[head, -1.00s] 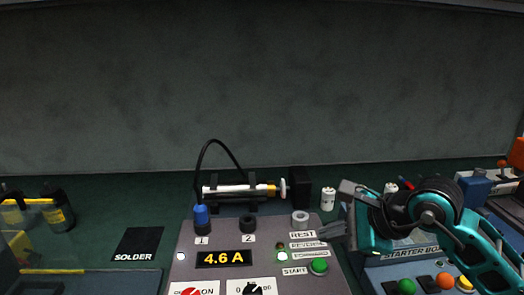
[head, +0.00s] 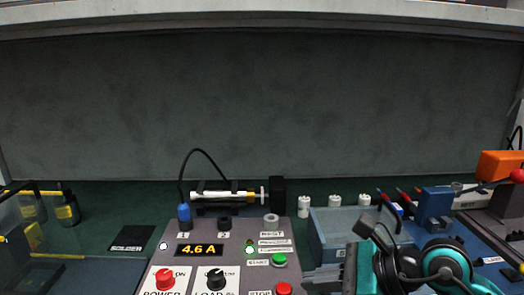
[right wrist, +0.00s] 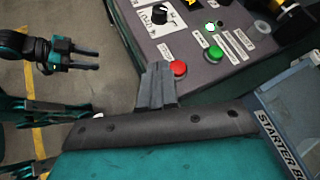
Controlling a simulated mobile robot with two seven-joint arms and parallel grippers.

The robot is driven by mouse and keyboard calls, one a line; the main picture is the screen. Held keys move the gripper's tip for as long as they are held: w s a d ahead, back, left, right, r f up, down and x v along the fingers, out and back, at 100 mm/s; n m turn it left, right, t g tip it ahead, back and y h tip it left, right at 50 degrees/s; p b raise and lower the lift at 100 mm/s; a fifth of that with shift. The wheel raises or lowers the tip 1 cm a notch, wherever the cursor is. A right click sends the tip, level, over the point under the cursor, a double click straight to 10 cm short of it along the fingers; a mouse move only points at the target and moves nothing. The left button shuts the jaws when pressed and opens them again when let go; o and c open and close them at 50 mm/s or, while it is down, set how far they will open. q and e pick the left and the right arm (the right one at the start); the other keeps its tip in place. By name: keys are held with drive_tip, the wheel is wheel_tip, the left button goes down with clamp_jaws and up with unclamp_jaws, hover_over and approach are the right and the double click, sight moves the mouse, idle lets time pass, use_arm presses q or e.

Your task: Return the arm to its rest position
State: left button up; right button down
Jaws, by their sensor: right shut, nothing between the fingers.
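My right gripper (head: 372,232) shows in the head view at the lower right, in front of the blue starter box. In the right wrist view its grey fingers (right wrist: 156,86) are together with nothing between them, and the red stop button shows just past the tips. My left gripper (right wrist: 82,58) is outside the head view. It shows at the left of the right wrist view over the grey floor, its two dark fingers apart and empty.
The grey control panel (head: 227,263) has a lit 4.6 A display, a green start button (head: 279,260) and a red stop button (head: 284,289). A syringe-like pump (head: 224,196) lies behind it. The blue starter box (head: 318,239) stands right of it. Several white cylinders (head: 334,201) stand behind.

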drive_tip(key=s+a+r+m+t+y, duration=0.2)
drive_tip(key=s+a+r+m+y, duration=0.15)
drive_tip(key=m+y, duration=0.45)
drive_tip(key=s+d+f+m+t+h+p, duration=0.1)
drive_tip(key=d+f+m+t+h, duration=0.55)
drive_tip(key=m, duration=1.05)
drive_tip(key=d+f+m+t+h+p, duration=0.15)
drive_tip(key=d+f+m+h, duration=0.25)
drive_tip(key=f+m+h, duration=1)
use_arm(q)
drive_tip(key=shift+s+a+r+y, duration=0.1)
drive_tip(key=shift+a+r+y, duration=0.1)
drive_tip(key=shift+a, duration=0.35)
drive_tip(key=shift+s+a+r+y, duration=0.1)
drive_tip(key=shift+a+y, duration=0.1)
drive_tip(key=shift+a, duration=0.3)
use_arm(e)
drive_tip(key=s+d+f+m+g+y, duration=0.1)
drive_tip(key=s+f+m+g+y, duration=0.2)
drive_tip(key=s+f+m, duration=0.3)
drive_tip(key=s+m+g, duration=0.1)
drive_tip(key=s+m, duration=0.1)
drive_tip(key=m, duration=0.2)
drive_tip(key=shift+s+f+y, duration=0.15)
drive_tip(key=shift+f+y, duration=0.2)
use_arm(q)
drive_tip(key=shift+d, duration=0.1)
